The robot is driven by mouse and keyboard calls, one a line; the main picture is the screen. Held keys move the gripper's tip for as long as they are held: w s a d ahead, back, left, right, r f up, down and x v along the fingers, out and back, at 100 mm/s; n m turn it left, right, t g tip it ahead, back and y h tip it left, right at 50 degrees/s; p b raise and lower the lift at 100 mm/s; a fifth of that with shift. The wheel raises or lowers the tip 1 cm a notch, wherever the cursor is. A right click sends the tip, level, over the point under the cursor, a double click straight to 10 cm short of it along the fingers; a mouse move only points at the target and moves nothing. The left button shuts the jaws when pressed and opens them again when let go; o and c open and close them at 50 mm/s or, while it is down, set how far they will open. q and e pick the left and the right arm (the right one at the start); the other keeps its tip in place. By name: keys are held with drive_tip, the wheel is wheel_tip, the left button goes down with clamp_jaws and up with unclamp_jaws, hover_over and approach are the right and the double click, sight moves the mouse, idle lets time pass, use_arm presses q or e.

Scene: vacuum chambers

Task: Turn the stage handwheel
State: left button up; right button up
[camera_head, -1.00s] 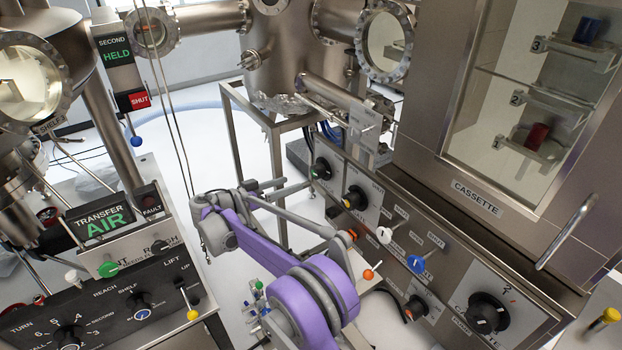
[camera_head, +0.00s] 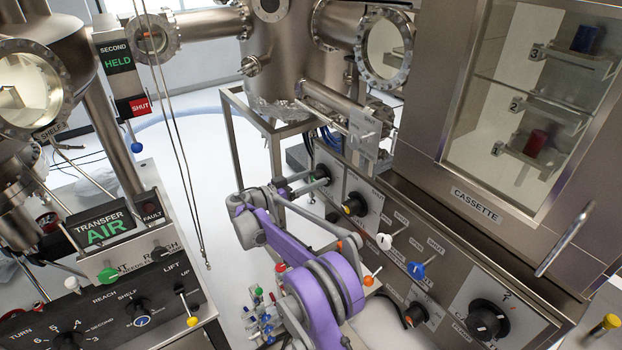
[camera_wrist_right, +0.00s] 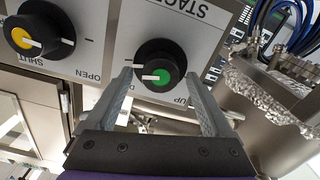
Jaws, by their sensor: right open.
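The stage handwheel is a black knob (camera_wrist_right: 160,66) with a green centre and a white pointer bar, on a grey plate with a partly cut-off "STAG…" label in the right wrist view. In the head view the handwheel (camera_head: 321,172) is at the far left end of the slanted control panel. My right gripper (camera_wrist_right: 160,82) is open, with one finger on each side of the knob in the wrist view. In the head view my right gripper (camera_head: 311,184) is close to the knob; contact cannot be told. My left gripper is not in view.
A yellow-centred knob (camera_wrist_right: 38,36) labelled "SHUT" and "OPEN" sits beside the handwheel. A foil-wrapped metal part (camera_wrist_right: 265,95) and blue cables (camera_wrist_right: 305,25) are at the wrist view's right. White (camera_head: 384,241) and blue (camera_head: 416,269) levers stick out along the panel.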

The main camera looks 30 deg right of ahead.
drive_tip(key=shift+d, duration=0.1)
clamp_jaws()
idle(0.4)
